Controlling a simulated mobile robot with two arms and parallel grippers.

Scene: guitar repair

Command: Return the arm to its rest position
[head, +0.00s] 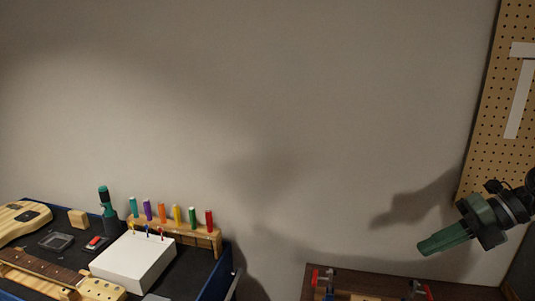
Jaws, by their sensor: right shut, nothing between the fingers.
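My right gripper (442,243) comes in from the right edge of the head view. It is green with dark parts and points left and slightly down. Its fingers are together with nothing between them. It hangs in the air in front of the wall, above the dark wooden surface at the bottom right, and touches nothing that I can see. My left gripper is not in view.
A workbench with a dark mat (60,222) stands at the lower left. It holds a guitar neck (40,268), a white box (130,262) and a wooden rack (200,236) of colourful handles. A pegboard (490,110) hangs at right. The wall between is bare.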

